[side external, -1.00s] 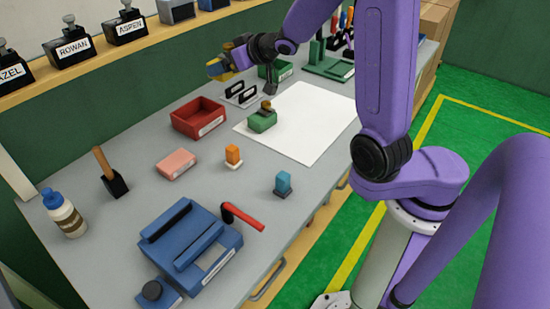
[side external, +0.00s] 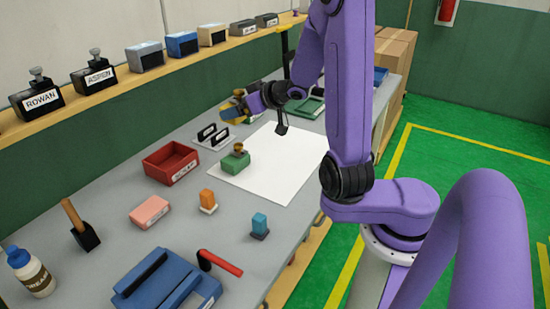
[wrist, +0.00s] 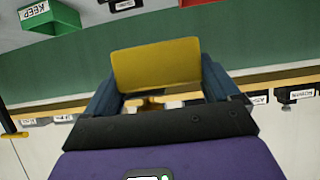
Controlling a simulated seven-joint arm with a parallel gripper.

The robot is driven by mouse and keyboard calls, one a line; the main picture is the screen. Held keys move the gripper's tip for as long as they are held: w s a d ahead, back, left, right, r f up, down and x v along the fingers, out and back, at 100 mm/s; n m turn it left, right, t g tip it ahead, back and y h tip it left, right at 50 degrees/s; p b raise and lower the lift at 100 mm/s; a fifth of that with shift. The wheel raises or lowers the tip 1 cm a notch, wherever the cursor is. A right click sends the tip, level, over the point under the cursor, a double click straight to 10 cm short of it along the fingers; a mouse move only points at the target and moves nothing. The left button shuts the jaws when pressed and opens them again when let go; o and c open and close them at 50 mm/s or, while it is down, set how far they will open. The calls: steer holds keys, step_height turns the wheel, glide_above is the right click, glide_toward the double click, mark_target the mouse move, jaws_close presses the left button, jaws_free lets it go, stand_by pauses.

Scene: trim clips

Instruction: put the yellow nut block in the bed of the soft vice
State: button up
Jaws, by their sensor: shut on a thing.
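The yellow nut block (wrist: 156,65) is held between the two blue fingers of my gripper (wrist: 160,95) in the wrist view. In the side view my gripper (side external: 230,110) is above the far part of the bench, just beyond the white sheet, and only a little of the yellow block (side external: 232,121) shows beside the fingers. The blue vice (side external: 165,284), with raised jaws and a red handle (side external: 220,263), is at the near left of the bench, far from my gripper. Its lower edge is cut off by the frame.
On the bench stand a red bin (side external: 171,162), a pink block (side external: 149,211), an orange piece (side external: 208,200), a blue piece (side external: 260,225), a green block with a brown knob (side external: 236,160), black upright handles (side external: 213,136), a mallet (side external: 82,228) and a bottle (side external: 30,272). The white sheet (side external: 280,170) is mostly clear.

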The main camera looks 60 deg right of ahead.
steer(key=s+d+f, duration=0.2)
steer(key=s+d, duration=0.1)
steer(key=s, duration=0.5)
steer(key=s+d+f, duration=0.2)
steer(key=s, duration=0.6)
glide_above(273, 154)
step_height(273, 154, down, 10)
steer(key=shift+r, duration=0.15)
steer(key=shift+w+f, duration=0.15)
steer(key=shift+f, duration=1.5)
steer(key=shift+f, duration=0.3)
